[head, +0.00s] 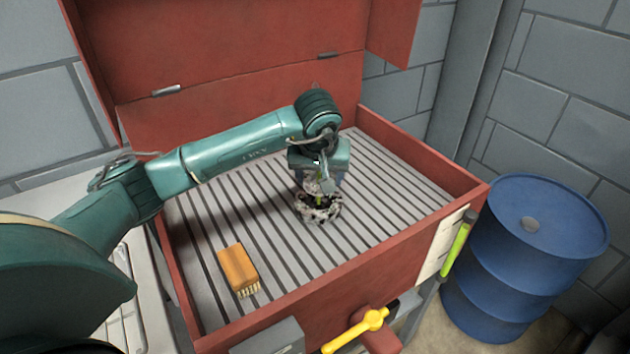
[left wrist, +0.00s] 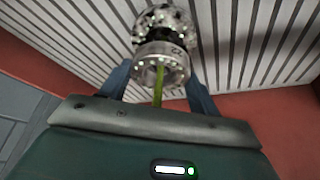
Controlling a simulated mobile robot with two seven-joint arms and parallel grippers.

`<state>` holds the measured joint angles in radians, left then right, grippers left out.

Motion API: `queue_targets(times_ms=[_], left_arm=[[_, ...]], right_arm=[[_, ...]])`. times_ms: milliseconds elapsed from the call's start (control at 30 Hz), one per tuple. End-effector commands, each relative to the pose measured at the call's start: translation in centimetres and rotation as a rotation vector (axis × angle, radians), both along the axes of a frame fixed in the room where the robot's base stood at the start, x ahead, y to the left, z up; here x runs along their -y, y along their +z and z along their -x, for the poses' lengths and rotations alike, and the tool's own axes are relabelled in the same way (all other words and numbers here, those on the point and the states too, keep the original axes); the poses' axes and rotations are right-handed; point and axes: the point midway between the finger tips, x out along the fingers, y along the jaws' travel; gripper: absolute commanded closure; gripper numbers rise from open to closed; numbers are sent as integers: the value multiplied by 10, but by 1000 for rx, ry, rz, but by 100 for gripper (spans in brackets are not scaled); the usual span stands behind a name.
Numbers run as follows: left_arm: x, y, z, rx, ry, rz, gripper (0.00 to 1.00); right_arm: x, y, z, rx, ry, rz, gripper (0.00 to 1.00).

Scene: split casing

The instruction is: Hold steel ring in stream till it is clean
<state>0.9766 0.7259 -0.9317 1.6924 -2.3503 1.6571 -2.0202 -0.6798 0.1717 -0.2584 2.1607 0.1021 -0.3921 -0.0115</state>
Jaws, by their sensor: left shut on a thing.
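The steel ring (head: 318,210) is in the red wash basin in the head view, over the slatted grate, blotched with black and pale patches. My left gripper (head: 320,190) comes down on it from above and is shut on it. In the left wrist view the ring (left wrist: 162,52) sits between the blue fingers of my left gripper (left wrist: 160,70). Its near band looks bare and metallic; its far part is dark and speckled. A yellow-green strand (left wrist: 158,85) runs to the ring's middle; I cannot tell if it is liquid. My right gripper is not in view.
An orange brush (head: 239,267) lies on the slatted grate (head: 400,190), left of the ring. The basin's red front wall (head: 300,310) has a yellow valve handle (head: 357,331). A blue drum (head: 535,260) stands to the right. Much of the grate is clear.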

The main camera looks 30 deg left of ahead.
Motion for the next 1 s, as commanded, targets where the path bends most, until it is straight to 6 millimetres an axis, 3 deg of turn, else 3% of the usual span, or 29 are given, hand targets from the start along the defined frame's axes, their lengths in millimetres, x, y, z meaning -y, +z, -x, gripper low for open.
queue_targets(times_ms=[333,1000], left_arm=[[-9,2,4,4,0,1,75],[2,2,-2,4,1,1,75]], right_arm=[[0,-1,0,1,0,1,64],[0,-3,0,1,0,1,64]])
